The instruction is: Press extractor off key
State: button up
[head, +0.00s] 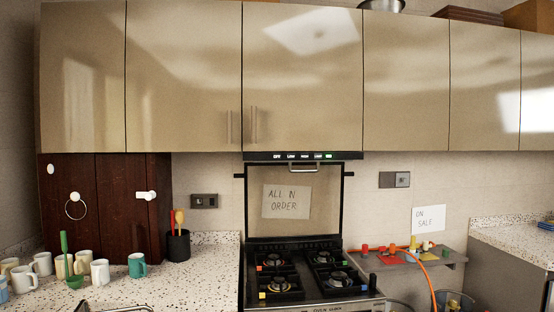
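The extractor (254,156) is a thin black strip under the beige wall cabinets, above the stove. A row of small labelled keys runs along its front. The leftmost label, the off key (277,156), seems to read OFF; the lettering is very small. The right end of the row shows a bright green mark (328,156). My gripper is not in view, and nothing touches the extractor.
Below the extractor stand a glass panel with an "ALL IN ORDER" note (287,202) and a black gas stove (310,285). Mugs (100,272) and a utensil holder (178,246) stand on the left counter. A small shelf (450,257) and orange hose (431,283) are at right.

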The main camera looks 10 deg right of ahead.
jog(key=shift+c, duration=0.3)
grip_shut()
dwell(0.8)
